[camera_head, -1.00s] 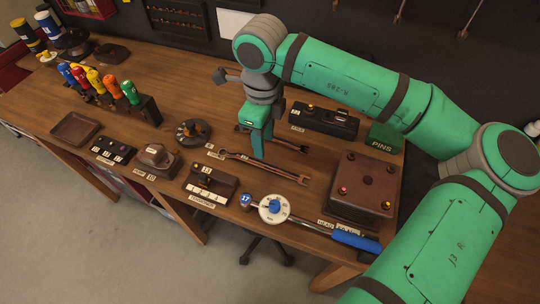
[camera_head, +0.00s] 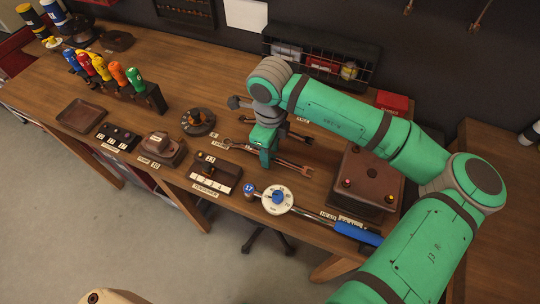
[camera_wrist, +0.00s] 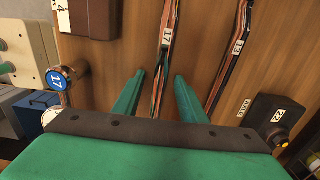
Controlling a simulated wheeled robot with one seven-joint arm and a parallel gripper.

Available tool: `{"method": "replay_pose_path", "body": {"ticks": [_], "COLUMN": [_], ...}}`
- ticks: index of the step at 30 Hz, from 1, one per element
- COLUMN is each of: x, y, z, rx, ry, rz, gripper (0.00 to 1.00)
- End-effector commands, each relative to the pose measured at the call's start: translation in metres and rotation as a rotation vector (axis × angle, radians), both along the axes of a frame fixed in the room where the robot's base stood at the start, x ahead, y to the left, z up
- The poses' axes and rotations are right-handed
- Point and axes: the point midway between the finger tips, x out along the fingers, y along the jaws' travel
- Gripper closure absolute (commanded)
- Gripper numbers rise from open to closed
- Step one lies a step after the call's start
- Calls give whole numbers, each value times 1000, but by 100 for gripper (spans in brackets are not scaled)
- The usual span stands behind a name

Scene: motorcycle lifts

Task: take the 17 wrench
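The 17 wrench (camera_wrist: 166,36) is a reddish-brown metal spanner with a white "17" tag. It lies flat on the wooden bench; in the head view its jaw end (camera_head: 293,166) shows to the right of my gripper (camera_head: 266,162). In the wrist view my gripper (camera_wrist: 159,76) is open, its two green fingers apart with the wrench's shaft running between them. Neither finger visibly touches it. I cannot tell the fingertips' exact height over the bench. A similar wrench tagged 13 (camera_wrist: 238,46) lies beside it, outside the right finger.
A torque wrench (camera_head: 312,214) with a blue 17 socket (camera_head: 249,190) lies near the front edge. A brown box (camera_head: 362,182) stands to the right. A black block (camera_wrist: 278,114) lies near my gripper. A numbered block (camera_head: 215,178) and screwdriver rack (camera_head: 145,94) are to the left.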

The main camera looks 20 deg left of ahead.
Motion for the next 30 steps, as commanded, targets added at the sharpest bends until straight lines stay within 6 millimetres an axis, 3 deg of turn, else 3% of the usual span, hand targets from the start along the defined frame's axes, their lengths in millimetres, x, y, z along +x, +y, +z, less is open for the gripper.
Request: {"method": "replay_pose_path", "body": {"ticks": [6, 11, 23, 30], "x": [0, 0, 0, 1], "y": [0, 0, 0, 0], "z": [-1, -1, 2, 25], "rx": [0, 0, 0, -1], "ry": [0, 0, -1, -4], "rz": [0, 0, 0, 0], "gripper": [62, 100, 100, 100]}}
